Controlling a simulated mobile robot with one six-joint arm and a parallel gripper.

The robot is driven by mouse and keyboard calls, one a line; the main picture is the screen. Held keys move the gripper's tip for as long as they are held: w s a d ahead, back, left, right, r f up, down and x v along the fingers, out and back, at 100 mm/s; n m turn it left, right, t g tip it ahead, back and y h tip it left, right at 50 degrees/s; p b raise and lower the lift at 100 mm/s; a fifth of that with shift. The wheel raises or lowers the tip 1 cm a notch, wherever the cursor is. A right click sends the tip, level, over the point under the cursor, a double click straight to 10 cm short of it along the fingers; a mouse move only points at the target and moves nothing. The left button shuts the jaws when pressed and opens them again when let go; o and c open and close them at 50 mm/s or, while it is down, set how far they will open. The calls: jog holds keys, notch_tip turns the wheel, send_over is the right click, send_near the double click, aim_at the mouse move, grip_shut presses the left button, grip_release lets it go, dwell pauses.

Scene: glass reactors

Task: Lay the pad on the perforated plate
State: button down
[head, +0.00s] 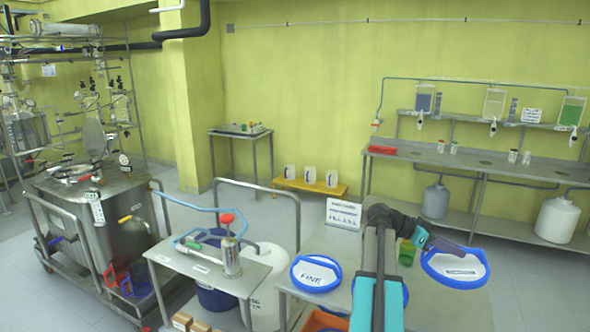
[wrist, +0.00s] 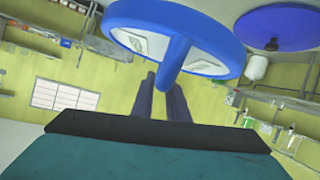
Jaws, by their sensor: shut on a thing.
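My gripper (head: 460,251) is at the right in the head view, shut on a round pad (head: 468,273) with a blue rim and a pale face. The pad hangs beyond the fingers, tilted, apart from the table. In the wrist view the fingers (wrist: 165,85) close on the blue bar across the pad (wrist: 205,22). Another blue-rimmed pad marked FINE (head: 318,275) lies on the grey table. I cannot make out the perforated plate for certain. A blue disc with a dark knob (wrist: 287,22) shows beyond the held pad in the wrist view.
A steel table (head: 190,262) with a metal canister (head: 229,257) stands left of the pads. A white sign (head: 343,213) stands behind the FINE pad. A long bench (head: 480,168) with tanks runs along the back wall. Open floor (head: 535,285) lies at the right.

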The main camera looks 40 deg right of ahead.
jog(key=w+a+f+n+t+h+b, duration=0.2)
jog(key=w+a+f+n+t, duration=0.15)
jog(key=w+a, duration=0.75)
jog(key=w+a+f+n+t+h+b, duration=0.15)
jog(key=w+a+n+t, duration=0.25)
jog(key=w+a, duration=0.75)
jog(key=w+a+f+n+t+h+b, duration=0.1)
jog(key=w+a+f+n+t, duration=0.4)
jog(key=w, duration=1.1)
jog(key=w+a+n+t+y+b, duration=0.1)
jog(key=w+a+n+t+y, duration=0.3)
jog(key=a, duration=0.7)
jog(key=w+a+n+t+b, duration=0.15)
jog(key=w+a, duration=0.35)
jog(key=a, duration=0.5)
jog(key=w+a+n+t+y+b, duration=0.15)
jog(key=w+a+n+t, duration=0.3)
jog(key=a, duration=0.65)
jog(key=w+a+r+n+t+y, duration=0.1)
jog(key=w+a+r+n+y, duration=0.2)
jog(key=a+r+n+y, duration=0.2)
jog(key=a+r+y+p, duration=0.1)
jog(key=a+r+y, duration=0.1)
jog(key=a, duration=0.2)
jog(key=shift+y, duration=0.4)
jog(key=shift+w+n+t, duration=0.1)
jog(key=shift+n+t, duration=0.15)
jog(key=shift+d, duration=0.15)
